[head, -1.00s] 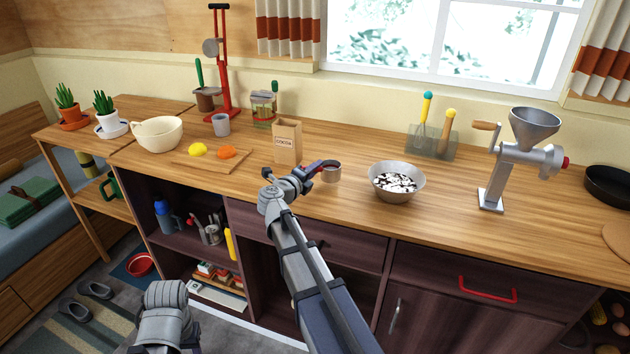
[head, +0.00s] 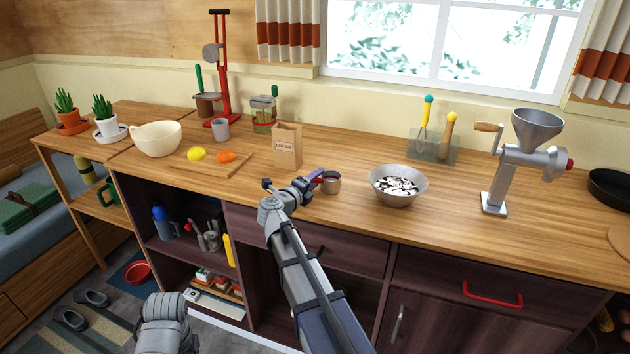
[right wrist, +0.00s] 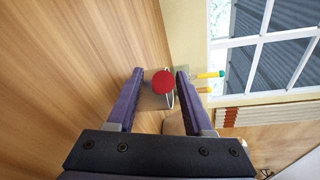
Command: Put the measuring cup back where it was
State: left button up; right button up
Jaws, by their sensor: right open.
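The measuring cup (head: 331,183) is a small metal cup standing on the wooden counter, between the cocoa box and the metal bowl. My right gripper (head: 314,181) is just left of it, low over the counter. In the right wrist view its two fingers are open, with a red round end (right wrist: 163,82), apparently the cup's handle, showing between them and grey metal behind it. A gap shows on each side of the red end. Of my left arm only a grey link shows at the bottom of the head view; its gripper is out of sight.
The cocoa box (head: 287,146) stands behind my right gripper. The bowl (head: 415,190) with black and white contents is right of the cup. A grinder (head: 507,165) stands farther right. Counter between bowl and grinder is clear.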

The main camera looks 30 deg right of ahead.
jog(key=shift+r, duration=0.15)
jog(key=shift+s+a+r, duration=0.1)
jog(key=shift+s+a, duration=0.1)
jog(key=shift+a, duration=0.1)
jog(key=p+v, duration=0.2)
jog(key=v, duration=0.9)
jog(key=shift+a, duration=0.15)
